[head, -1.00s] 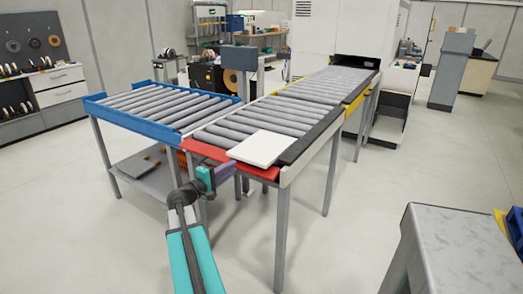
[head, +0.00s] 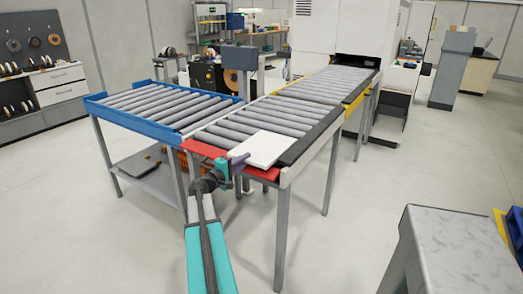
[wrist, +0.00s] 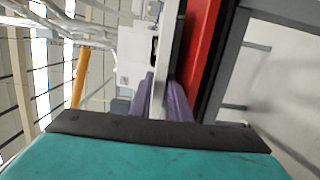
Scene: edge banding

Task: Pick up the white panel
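The white panel (head: 264,148) lies flat on the grey rollers at the near end of the conveyor, its near edge overhanging the red end rail (head: 206,149). My gripper (head: 240,159) is at the panel's near left edge in the head view. In the wrist view my gripper (wrist: 160,88) has its two purple fingers on either side of the panel's thin white edge (wrist: 160,94), seen edge-on. The fingers look open around the edge. Whether either finger touches it is hard to tell.
A blue-framed roller table (head: 92,106) adjoins the conveyor on the left. The red end rail runs close beside my fingers in the wrist view (wrist: 198,45). A grey-topped table (head: 455,245) stands at the right front. The floor between is clear.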

